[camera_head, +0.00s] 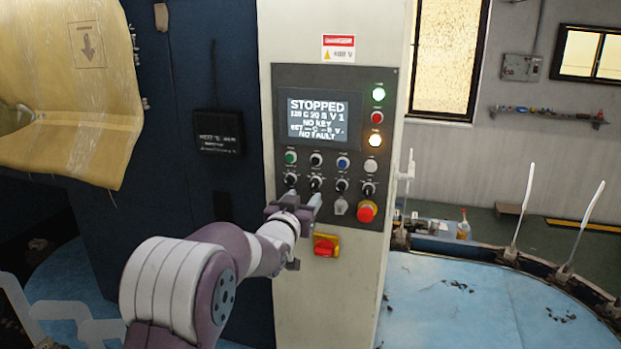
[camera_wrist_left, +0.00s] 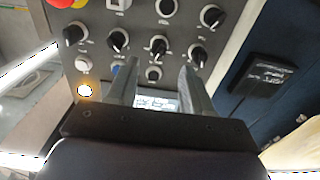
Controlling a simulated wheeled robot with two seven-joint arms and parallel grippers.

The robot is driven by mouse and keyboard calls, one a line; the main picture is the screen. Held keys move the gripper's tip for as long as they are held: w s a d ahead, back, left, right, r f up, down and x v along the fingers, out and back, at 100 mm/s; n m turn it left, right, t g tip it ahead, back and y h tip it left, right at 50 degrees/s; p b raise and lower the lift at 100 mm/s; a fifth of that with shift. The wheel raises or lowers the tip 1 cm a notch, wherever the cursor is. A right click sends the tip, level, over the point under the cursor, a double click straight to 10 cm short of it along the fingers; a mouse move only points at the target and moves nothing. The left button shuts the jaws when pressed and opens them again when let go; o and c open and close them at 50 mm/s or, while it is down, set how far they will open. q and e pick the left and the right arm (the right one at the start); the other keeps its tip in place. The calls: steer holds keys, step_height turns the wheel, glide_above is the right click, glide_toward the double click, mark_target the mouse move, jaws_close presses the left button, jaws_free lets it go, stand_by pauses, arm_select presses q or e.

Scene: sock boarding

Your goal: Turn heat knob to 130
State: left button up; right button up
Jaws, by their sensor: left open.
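A dark control panel (camera_head: 330,85) on a pale column carries a lit screen (camera_head: 317,119) reading STOPPED, NO KEY and NO FAULT. Below it are a row of round buttons and a row of black pointer knobs (camera_head: 316,184); their labels are too small to read, so I cannot tell which is heat. My left gripper (camera_head: 296,203) is open just below the left knobs and hides part of the lower panel. In the left wrist view, inverted, my left fingers (camera_wrist_left: 158,64) point at the panel, with a black knob (camera_wrist_left: 158,45) beyond the gap. Contact cannot be told. My right gripper is out of view.
A red emergency button (camera_head: 366,212) sits at the panel's lower right. A red-and-yellow switch (camera_head: 326,245) is below my left gripper. Green, red and amber lamps line the panel's right. A blue round table (camera_head: 450,300) stands at the right. A yellow sheet (camera_head: 60,100) hangs left.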

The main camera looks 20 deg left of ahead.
mark_target(312, 188)
arm_select(q)
steer(key=w+p, duration=0.1)
steer(key=w, duration=0.1)
steer(key=w+p, duration=0.1)
steer(key=w, duration=0.2)
steer(key=shift+w+d, duration=0.2)
steer(key=shift+w, duration=0.15)
steer(key=shift+w+p, duration=0.25)
steer(key=shift+p, duration=0.1)
steer(key=shift+a, duration=0.1)
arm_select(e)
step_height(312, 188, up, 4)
arm_select(q)
steer(key=shift+f, duration=0.1)
jaws_close()
steer(key=shift+f+b, duration=0.1)
steer(key=shift+b, duration=0.3)
steer(key=m+b, duration=0.5)
steer(key=b, duration=0.4)
steer(key=shift+f, duration=0.15)
steer(key=shift+r+m+b, duration=0.25)
steer(key=shift+m+b, duration=1.1)
steer(key=shift+m, duration=0.15)
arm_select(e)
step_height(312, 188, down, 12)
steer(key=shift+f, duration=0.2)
